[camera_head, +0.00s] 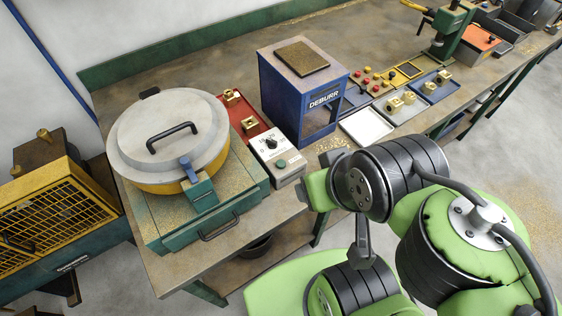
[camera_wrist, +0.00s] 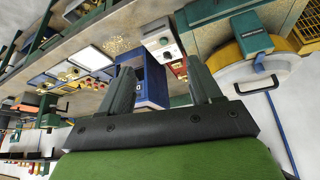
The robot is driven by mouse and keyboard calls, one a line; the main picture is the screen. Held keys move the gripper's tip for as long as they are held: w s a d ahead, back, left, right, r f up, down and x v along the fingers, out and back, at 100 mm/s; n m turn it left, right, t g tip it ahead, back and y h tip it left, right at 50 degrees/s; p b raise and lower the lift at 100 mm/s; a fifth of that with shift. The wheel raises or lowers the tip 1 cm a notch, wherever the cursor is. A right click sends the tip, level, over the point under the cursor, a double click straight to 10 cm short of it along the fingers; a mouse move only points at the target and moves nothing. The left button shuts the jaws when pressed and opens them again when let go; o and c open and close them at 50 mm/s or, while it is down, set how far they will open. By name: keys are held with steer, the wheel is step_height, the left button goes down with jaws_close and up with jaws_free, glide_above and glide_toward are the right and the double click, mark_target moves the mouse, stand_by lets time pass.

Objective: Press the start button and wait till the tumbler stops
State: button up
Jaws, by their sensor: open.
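The tumbler is a yellow drum with a round grey lid (camera_head: 165,119) on a green base (camera_head: 235,205). The lid is on, with a dark handle on top and a blue latch at the front. A grey control box (camera_head: 270,147) stands beside it, with a black dial and a green button (camera_head: 281,163) on its sloped face. In the wrist view, the control box (camera_wrist: 160,36) lies beyond the fingers and the lid (camera_wrist: 275,68) is at the right. My gripper (camera_wrist: 158,80) is open and empty, clear of the box. The head view does not clearly show my gripper.
A red tray (camera_head: 247,127) with brass pieces sits behind the control box. The blue DEBURR box (camera_head: 303,98) stands right of it, followed by several small trays and a green press (camera_head: 449,38). A yellow-grilled machine (camera_head: 57,208) is at the left. My arm covers the lower right.

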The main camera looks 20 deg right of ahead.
jaws_close()
stand_by(1.6)
